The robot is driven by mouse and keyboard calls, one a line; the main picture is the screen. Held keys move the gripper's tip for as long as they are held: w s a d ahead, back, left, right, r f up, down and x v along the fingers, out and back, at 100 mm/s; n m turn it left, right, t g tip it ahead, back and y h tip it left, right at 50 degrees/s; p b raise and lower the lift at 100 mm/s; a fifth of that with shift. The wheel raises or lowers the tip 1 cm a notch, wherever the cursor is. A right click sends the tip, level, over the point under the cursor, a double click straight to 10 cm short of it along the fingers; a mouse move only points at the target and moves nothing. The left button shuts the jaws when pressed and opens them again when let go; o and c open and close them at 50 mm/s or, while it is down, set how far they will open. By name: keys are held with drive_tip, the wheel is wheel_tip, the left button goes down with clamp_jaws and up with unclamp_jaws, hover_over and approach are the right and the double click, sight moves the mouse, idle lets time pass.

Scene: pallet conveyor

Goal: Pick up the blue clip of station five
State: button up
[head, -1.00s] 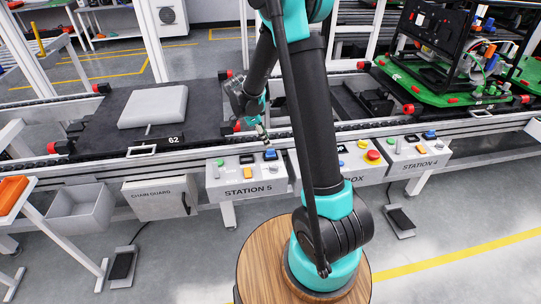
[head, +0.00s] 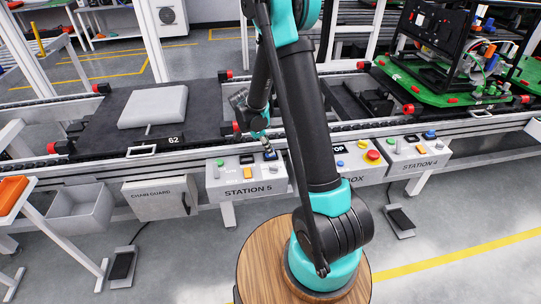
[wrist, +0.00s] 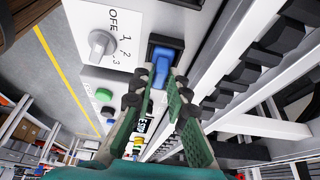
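The station five box (head: 246,190) stands at the front edge of the conveyor. Its blue clip (wrist: 162,70) shows in the wrist view, seated in a dark recess on the box top. In the head view my gripper (head: 268,149) is low over the right back corner of the box and largely covers the clip. In the wrist view my gripper (wrist: 164,82) is open, with one green-padded finger on each side of the clip's near end. I cannot tell whether the fingers touch it.
A grey dial (wrist: 102,43) sits beside the clip. The conveyor rail (head: 180,142) runs close behind the box. A pallet marked 62 (head: 96,135) carries a grey block (head: 153,106). Red emergency button (head: 373,155) stands to the right.

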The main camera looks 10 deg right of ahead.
clamp_jaws()
drive_tip(key=shift+r, duration=0.1)
